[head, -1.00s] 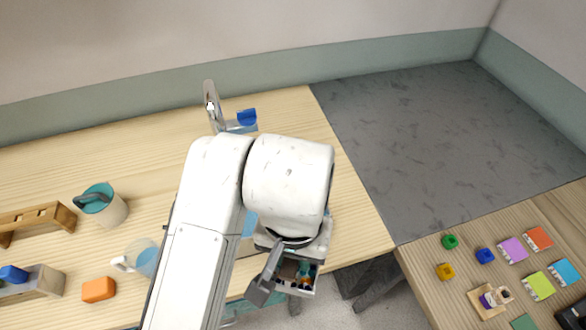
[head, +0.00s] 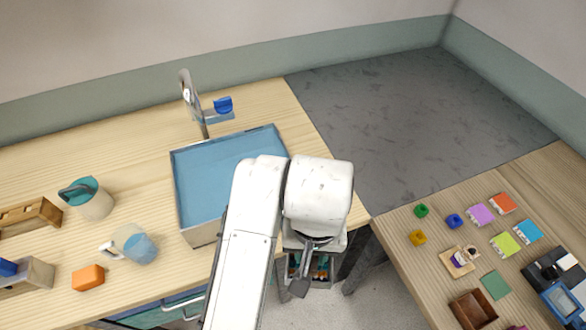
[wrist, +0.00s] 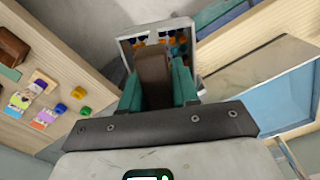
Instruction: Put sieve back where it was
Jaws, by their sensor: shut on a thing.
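My gripper (wrist: 157,78) is shut on a brown, flat-sided thing (wrist: 153,62) between its two teal fingers in the wrist view. Only its narrow near part shows; no mesh is visible, so I cannot tell whether it is the sieve. In the head view my gripper (head: 310,255) is below the end of my arm, past the front right corner of the sink counter, and its fingers are mostly hidden. No other thing in view is clearly a sieve.
An open white-rimmed box (wrist: 193,48) with orange and blue contents lies beyond the held thing. The blue sink (head: 215,165) is left of my arm. A jug (head: 135,245) and an orange block (head: 88,278) stand left. The right table (head: 420,270) carries small coloured blocks.

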